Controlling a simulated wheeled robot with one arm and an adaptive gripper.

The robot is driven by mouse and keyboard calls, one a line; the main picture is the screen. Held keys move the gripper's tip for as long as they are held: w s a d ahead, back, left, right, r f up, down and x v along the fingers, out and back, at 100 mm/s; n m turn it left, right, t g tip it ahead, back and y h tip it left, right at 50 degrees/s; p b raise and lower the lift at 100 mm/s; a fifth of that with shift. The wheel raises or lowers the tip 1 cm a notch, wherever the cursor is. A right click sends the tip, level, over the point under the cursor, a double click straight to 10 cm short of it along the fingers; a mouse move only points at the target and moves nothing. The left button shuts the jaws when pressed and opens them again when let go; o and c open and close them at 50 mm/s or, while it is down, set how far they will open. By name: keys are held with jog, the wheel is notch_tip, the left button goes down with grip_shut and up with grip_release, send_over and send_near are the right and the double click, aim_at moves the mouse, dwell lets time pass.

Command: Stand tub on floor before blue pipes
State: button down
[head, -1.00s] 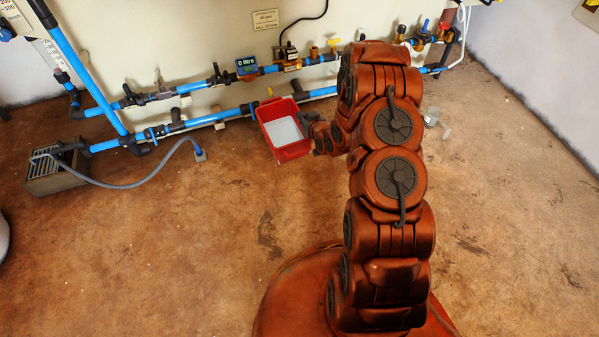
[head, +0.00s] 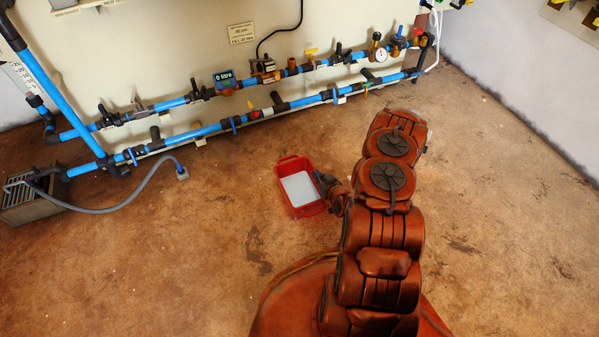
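The red tub (head: 312,210) has a pale, flat white inside and is seen from above. It appears upright, in front of the blue pipes (head: 205,132), with a strip of bare floor showing between them. My gripper (head: 325,185) is at the tub's right side and appears shut on its right rim. The fingertips are small and partly hidden by the rim and my wrist. I cannot tell whether the tub's bottom touches the floor or hangs a little above it.
A blue meter (head: 225,80) and valves sit along the upper pipe.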

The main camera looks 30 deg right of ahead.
jog(key=w+d+f+b, duration=0.4)
jog(key=w+d+b, duration=0.4)
jog(key=w+d, duration=0.2)
jog(key=shift+w+d+f, duration=0.25)
jog(key=shift+w+f, duration=0.15)
jog(key=shift+w, duration=0.15)
jog(key=c, duration=1.3)
grip_release()
jog(key=shift+f, duration=0.1)
